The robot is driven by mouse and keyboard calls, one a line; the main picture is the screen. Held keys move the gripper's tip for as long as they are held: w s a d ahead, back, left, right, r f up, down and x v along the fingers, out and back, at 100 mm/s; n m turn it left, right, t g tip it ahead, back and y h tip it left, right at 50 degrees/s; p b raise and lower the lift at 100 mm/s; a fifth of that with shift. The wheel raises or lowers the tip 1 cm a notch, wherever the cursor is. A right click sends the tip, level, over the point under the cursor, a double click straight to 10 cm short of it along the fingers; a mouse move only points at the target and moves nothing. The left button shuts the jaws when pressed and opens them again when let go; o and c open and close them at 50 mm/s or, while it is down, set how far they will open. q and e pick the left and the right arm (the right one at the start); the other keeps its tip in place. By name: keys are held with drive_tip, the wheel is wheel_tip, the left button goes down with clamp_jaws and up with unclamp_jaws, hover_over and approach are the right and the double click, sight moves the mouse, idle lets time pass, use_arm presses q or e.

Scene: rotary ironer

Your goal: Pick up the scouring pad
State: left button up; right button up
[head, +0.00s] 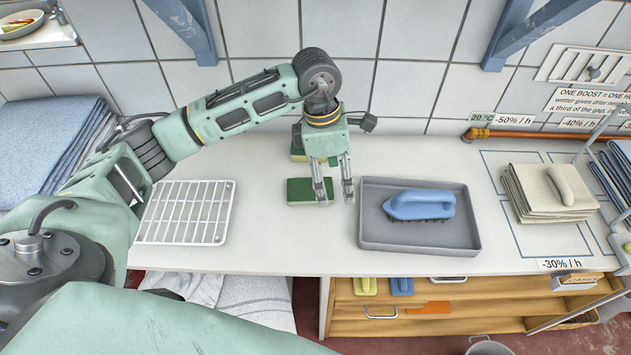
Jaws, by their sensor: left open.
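A green scouring pad (298,191) with a yellowish edge lies flat on the white worktop, between the wire rack and the grey tray. A second green and yellow pad (297,153) lies farther back, partly hidden behind my arm. My left gripper (335,197) points down with its fingers apart and nothing between them. Its left finger covers part of the front pad in the picture, and its right finger is just right of that pad. I cannot tell whether the finger touches it. My right gripper is not in view.
The white wire rack (188,213) lies to the left. The grey tray (372,238) holding a blue brush (420,205) stands close on the right. Folded beige cloths (530,200) lie farther right, and blue cloths (45,145) are stacked at left. The tiled wall bounds the worktop behind.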

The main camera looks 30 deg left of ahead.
use_arm(q)
drive_tip(key=y, duration=0.2)
approach(310, 191)
drive_tip(key=shift+w+d+f, duration=0.35)
drive_tip(key=shift+w+f, duration=0.2)
drive_tip(key=shift+w, duration=0.15)
drive_tip(key=shift+a+f, duration=0.2)
drive_tip(key=shift+f, duration=0.05)
drive_tip(key=f+p, duration=0.1)
drive_tip(key=f, duration=0.1)
drive_tip(key=f+p, duration=0.1)
drive_tip(key=f, duration=0.1)
drive_tip(key=f+p, duration=0.1)
drive_tip(key=f, duration=0.1)
drive_tip(key=shift+s+d+f, duration=0.1)
drive_tip(key=shift+d+f, duration=0.05)
drive_tip(key=shift+d, duration=0.1)
drive_tip(key=shift+f, duration=0.4)
drive_tip(key=shift+c, duration=0.3)
drive_tip(key=c, duration=0.8)
